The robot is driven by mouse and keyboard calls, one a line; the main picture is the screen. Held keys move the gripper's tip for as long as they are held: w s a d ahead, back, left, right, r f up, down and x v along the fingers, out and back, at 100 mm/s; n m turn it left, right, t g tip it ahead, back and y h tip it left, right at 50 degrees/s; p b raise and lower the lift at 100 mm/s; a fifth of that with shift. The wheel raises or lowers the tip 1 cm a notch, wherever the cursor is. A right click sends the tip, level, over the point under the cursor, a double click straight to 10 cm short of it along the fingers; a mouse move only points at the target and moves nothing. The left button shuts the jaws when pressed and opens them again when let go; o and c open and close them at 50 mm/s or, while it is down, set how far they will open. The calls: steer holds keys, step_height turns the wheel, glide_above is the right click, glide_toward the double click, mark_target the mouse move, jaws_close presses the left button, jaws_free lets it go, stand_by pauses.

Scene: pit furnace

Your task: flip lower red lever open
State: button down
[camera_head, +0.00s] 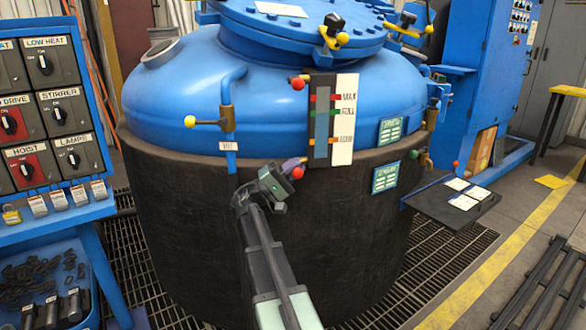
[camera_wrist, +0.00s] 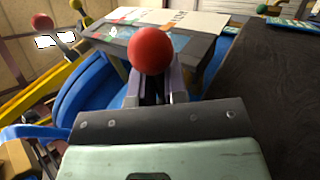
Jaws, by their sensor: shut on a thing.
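The lower red lever's ball knob (camera_head: 297,172) sits at the foot of the sight gauge (camera_head: 321,120) on the furnace's front. The same red knob (camera_wrist: 151,50) is large in the middle of the wrist view. My gripper (camera_head: 291,164) reaches the lever from below, its fingers beside the knob. In the wrist view my gripper (camera_wrist: 155,86) is shut on the lever just below the knob. The lever's stem is mostly hidden between the fingers. The upper red lever's knob (camera_head: 298,84) stands at the gauge's upper left, apart from my gripper.
The blue furnace (camera_head: 180,90) has a dark lower jacket (camera_head: 190,210). A yellow-knobbed valve (camera_head: 207,122) is left of the gauge. Green label plates (camera_head: 386,178) are to its right. A switch panel (camera_head: 85,205) stands at left, and a dark shelf with papers (camera_head: 425,205) juts out at right.

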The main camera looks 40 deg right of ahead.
steer(key=shift+s+a+f, duration=0.15)
steer(key=shift+s, duration=0.2)
steer(key=c, duration=1.3)
jaws_free()
steer(key=shift+o, duration=1.2)
steer(key=shift+a, duration=0.1)
steer(key=shift+w, duration=0.15)
steer(key=shift+w+a+f, duration=0.1)
steer(key=shift+w+f, duration=0.05)
steer(key=shift+f, duration=0.05)
steer(key=b+v, duration=0.4)
steer(key=v, duration=0.2)
steer(key=shift+w+a, duration=0.2)
steer(key=shift+a, duration=0.15)
